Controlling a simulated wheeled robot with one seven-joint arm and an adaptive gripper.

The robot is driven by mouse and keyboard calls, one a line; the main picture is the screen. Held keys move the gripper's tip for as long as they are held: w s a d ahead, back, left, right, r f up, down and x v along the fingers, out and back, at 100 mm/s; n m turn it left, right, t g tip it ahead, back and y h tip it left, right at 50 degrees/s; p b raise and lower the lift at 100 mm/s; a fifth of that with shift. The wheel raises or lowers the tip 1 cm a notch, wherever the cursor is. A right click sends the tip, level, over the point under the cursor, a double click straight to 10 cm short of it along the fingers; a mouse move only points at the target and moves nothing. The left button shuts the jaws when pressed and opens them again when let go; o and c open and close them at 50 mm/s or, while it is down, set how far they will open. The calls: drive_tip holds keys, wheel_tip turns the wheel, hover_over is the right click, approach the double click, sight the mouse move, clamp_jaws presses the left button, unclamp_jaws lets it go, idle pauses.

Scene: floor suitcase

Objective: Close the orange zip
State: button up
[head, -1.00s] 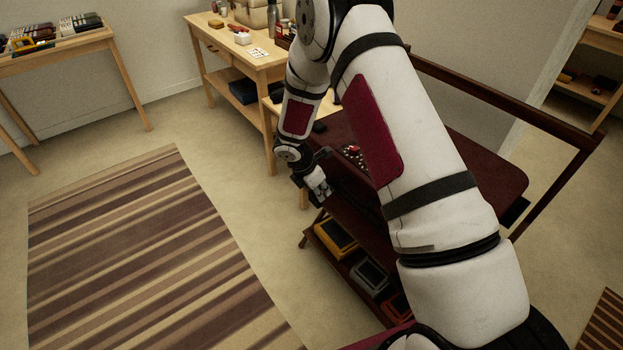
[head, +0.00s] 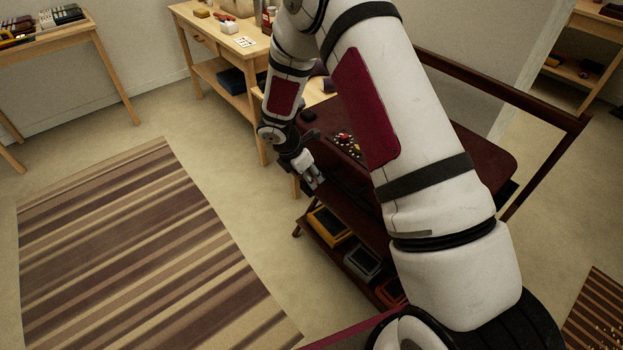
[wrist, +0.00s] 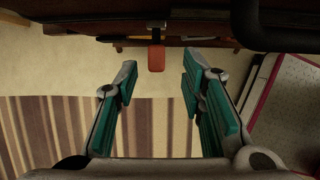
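The orange zip pull (wrist: 156,56) shows in the wrist view as a small red-orange tab. It hangs from a metal piece under a dark brown edge (wrist: 90,29). My gripper (wrist: 157,70) is open, with a teal-padded finger on either side of the tab's line and clear space between. The tab looks to be near or just beyond the fingertips; the exact depth I cannot tell. In the head view my gripper (head: 314,178) is beside the left edge of a dark red-brown stand (head: 470,150). I cannot make out the tab there.
The stand's lower shelf holds a yellow case (head: 329,226), a grey case (head: 362,262) and an orange case (head: 390,292). A wooden table (head: 245,58) stands behind. A striped rug (head: 140,240) lies on open floor to the left. A dark rail (head: 480,85) rises behind the stand.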

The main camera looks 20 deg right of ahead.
drive_tip(key=v, duration=0.9)
